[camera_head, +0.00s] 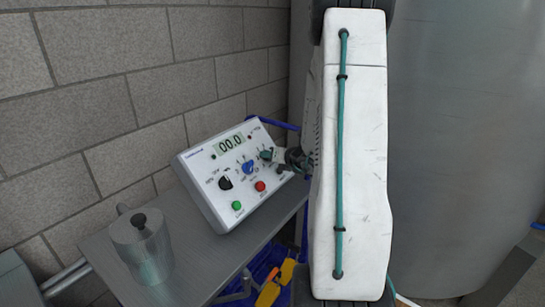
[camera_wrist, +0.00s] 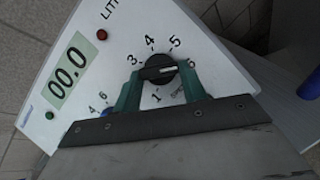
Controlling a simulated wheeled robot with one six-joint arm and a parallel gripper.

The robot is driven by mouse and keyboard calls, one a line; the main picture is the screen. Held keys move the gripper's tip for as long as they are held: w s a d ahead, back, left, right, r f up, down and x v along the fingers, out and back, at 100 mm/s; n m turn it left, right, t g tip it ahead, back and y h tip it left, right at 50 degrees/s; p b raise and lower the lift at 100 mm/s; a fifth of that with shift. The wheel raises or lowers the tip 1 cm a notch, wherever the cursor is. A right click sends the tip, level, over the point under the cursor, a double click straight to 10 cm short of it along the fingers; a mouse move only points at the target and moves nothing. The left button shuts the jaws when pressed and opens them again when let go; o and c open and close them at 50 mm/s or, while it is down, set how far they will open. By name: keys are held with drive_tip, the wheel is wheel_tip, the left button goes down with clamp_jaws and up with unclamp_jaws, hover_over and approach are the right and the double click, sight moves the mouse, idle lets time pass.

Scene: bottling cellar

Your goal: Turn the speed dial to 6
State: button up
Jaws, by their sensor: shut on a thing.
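The control box (camera_head: 235,170) stands on a grey bench, its sloped white panel facing up. In the wrist view a black dial (camera_wrist: 157,69) with a white pointer line sits among printed numbers; 1, 3, 4 and 5 are readable. The pointer line lies roughly sideways, its white end to the right, below the 5. My gripper (camera_wrist: 160,84) is shut on the dial, one green finger on each side. In the head view my gripper (camera_head: 267,155) hides most of the dial.
The display (camera_head: 230,143) reads 00.0. A black knob (camera_head: 225,183), a blue knob (camera_head: 248,167), a green button (camera_head: 237,205) and a red button (camera_head: 260,186) are close by. A metal pot (camera_head: 142,247) stands at the bench's left; a large tank (camera_head: 455,130) is at the right.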

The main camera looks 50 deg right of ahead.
idle(0.5)
drive_tip(key=o, duration=1)
drive_tip(key=shift+s, duration=0.1)
drive_tip(key=v, duration=0.7)
drive_tip(key=shift+s+a+r, duration=0.15)
drive_tip(key=shift+s, duration=0.15)
